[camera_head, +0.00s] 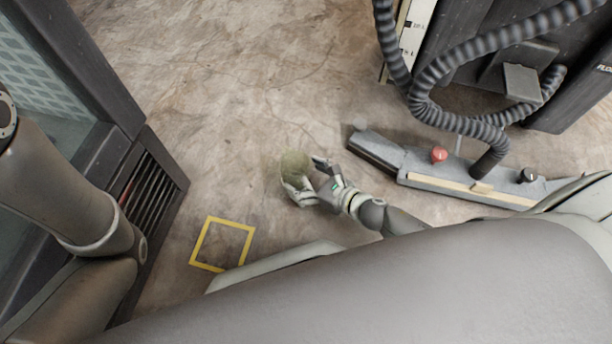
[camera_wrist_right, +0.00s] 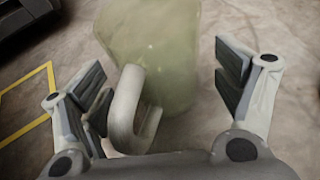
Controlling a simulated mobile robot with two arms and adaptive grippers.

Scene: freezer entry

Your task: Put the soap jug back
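The soap jug (camera_head: 295,164) is a translucent, pale green container on the stone floor. It also shows in the right wrist view (camera_wrist_right: 160,50), with a whitish curved handle (camera_wrist_right: 128,108) facing the gripper. My right gripper (camera_head: 312,182) is low over the floor, beside the jug. Its fingers (camera_wrist_right: 168,88) are spread apart, with the handle between them, closer to the left finger in that view. I cannot tell whether a finger touches it. A yellow square outline (camera_head: 221,245) is marked on the floor left of the jug. My left gripper is out of view.
A grey floor-cleaning head (camera_head: 410,168) with a red knob and ribbed hoses (camera_head: 430,105) lies right of the jug. A dark freezer cabinet with a vent grille (camera_head: 150,200) stands at the left. The floor between jug and square is clear.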

